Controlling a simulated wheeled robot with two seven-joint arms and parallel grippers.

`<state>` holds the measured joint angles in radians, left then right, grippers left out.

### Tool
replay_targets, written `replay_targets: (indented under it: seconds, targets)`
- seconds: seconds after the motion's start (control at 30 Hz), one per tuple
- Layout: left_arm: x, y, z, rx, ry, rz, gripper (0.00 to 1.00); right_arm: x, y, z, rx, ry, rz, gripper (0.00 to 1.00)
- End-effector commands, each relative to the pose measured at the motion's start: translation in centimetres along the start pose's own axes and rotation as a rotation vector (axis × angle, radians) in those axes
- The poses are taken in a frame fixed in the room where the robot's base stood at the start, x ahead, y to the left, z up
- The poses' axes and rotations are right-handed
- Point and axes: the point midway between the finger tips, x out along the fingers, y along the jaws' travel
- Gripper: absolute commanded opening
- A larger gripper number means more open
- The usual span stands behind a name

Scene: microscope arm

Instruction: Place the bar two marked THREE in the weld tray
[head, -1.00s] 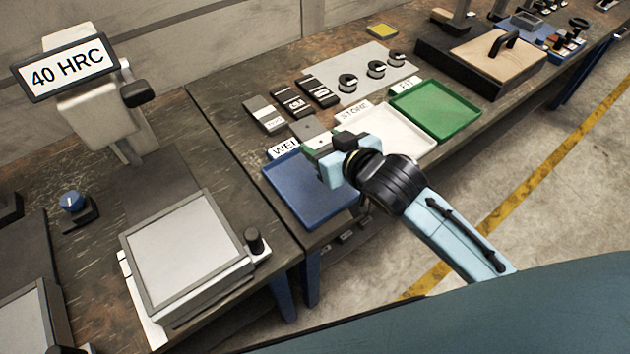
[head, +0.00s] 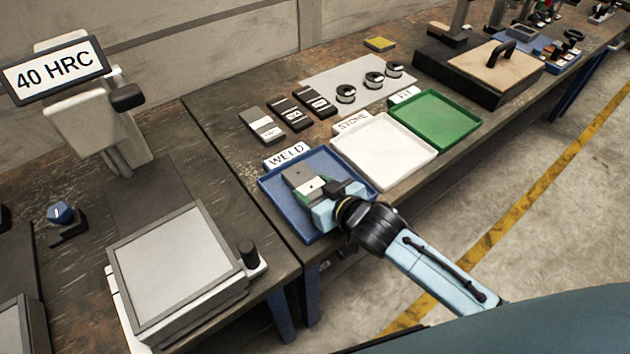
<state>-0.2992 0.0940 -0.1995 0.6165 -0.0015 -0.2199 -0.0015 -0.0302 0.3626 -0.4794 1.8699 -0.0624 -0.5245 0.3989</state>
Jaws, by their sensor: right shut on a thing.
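My right gripper (head: 318,196) is shut on a grey bar (head: 299,176) with a pale label (head: 312,185). I cannot tell whether the bar touches the tray floor. The label's text on the held bar is too small to read. My left gripper is not in view.
Several other bars (head: 290,113) lie on the bench behind the trays. The white STONE tray (head: 385,150) and a green tray (head: 436,117) stand to the right, both empty. A hardness tester (head: 95,115) reading 40 HRC stands at left.

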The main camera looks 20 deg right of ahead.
Motion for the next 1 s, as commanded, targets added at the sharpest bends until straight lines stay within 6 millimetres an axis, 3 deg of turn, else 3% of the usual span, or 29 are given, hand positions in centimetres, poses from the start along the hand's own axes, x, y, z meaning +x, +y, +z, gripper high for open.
replay_targets:
  seconds: [0.13,0.4,0.43,0.5,0.6,1.0]
  targets:
    - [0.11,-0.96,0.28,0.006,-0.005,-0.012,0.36,0.16,-0.03,-0.21,0.0,0.016,-0.002,0.0]
    - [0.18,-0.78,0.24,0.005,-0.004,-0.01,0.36,0.25,-0.01,0.02,0.0,0.015,-0.002,0.0]
    - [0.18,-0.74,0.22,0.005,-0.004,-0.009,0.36,0.26,0.0,0.6,0.001,0.001,0.0,0.56]
    - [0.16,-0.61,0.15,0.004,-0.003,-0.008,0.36,0.24,0.0,0.55,0.001,0.001,0.0,0.65]
    - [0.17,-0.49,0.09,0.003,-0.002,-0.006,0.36,0.24,-0.01,0.55,0.0,0.001,0.0,0.76]
    - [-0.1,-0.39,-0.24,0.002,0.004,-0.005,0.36,-0.6,-0.02,0.33,0.001,0.0,-0.001,0.76]
